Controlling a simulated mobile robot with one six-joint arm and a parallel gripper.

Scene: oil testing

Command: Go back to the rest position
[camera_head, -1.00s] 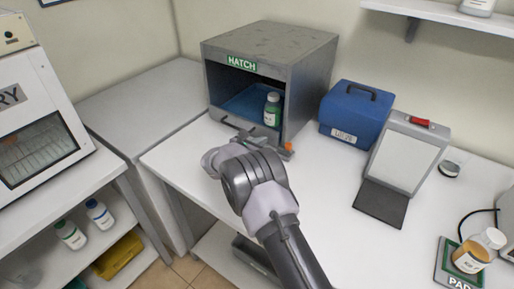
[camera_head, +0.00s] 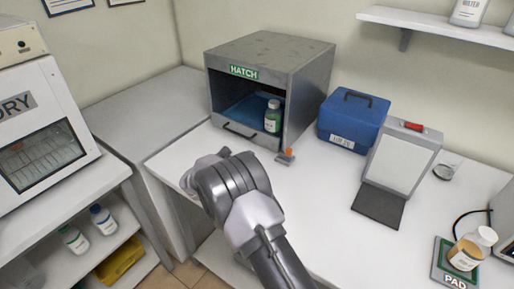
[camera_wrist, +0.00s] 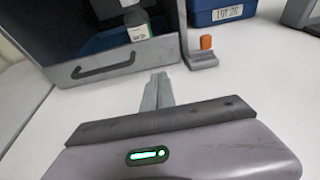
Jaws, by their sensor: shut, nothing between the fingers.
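My gripper (camera_wrist: 157,90) shows in the wrist view with its fingers together and nothing between them. It is over the white bench top, in front of the hatch. In the head view my arm's wrist joints hide the fingers. The grey hatch box (camera_head: 300,75) stands open at the front, with a green HATCH label. A bottle with a green band and white label (camera_head: 272,117) stands inside it on the right; its lower part shows in the wrist view (camera_wrist: 139,27).
A small grey block with an orange piece (camera_head: 286,155) sits by the hatch's front right corner. A blue case (camera_head: 352,118), a grey panel stand (camera_head: 403,163) and an amber jar on a pad (camera_head: 468,252) are to the right. The oven (camera_head: 40,130) is left. The bench front is clear.

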